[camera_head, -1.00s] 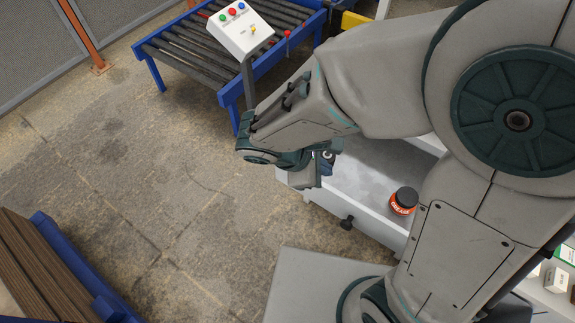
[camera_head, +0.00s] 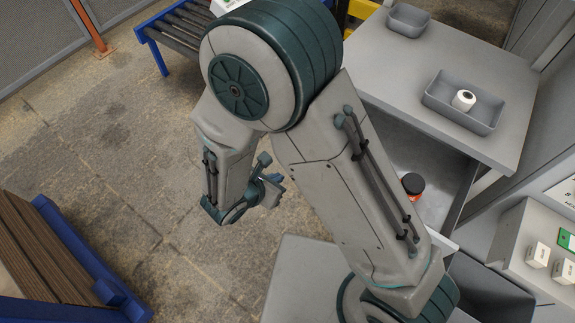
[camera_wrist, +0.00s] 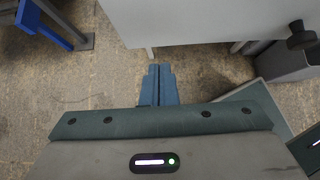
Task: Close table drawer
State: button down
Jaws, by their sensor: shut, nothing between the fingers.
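The table drawer (camera_head: 438,207) stands open under the grey table top (camera_head: 450,95), with a red-orange jar with a black lid (camera_head: 413,185) inside. My arm hides much of the drawer and its front in the head view. My gripper (camera_head: 280,183) is left of the drawer, beyond my upper arm, above the floor. In the wrist view my gripper (camera_wrist: 158,70) is shut and empty, its fingers together. Contact cannot be told.
A grey tray (camera_head: 490,117) with a white roll and a smaller grey bin (camera_head: 408,20) stand on the table top. A roller conveyor (camera_head: 178,30) is at the back left. A blue-framed rack (camera_head: 75,250) is at the lower left. The floor between is clear.

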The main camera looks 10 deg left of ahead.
jog(key=shift+w+d+f+p, duration=0.2)
jog(key=shift+w+d, duration=0.15)
jog(key=shift+w, duration=0.45)
jog(key=shift+w+d+f+p, duration=0.15)
jog(key=shift+w+d, duration=0.15)
jog(key=shift+w, duration=0.5)
jog(key=shift+w+d+f+p, duration=0.1)
jog(key=shift+w+d+f, duration=0.2)
jog(key=shift+w, duration=0.5)
jog(key=shift+w, duration=0.1)
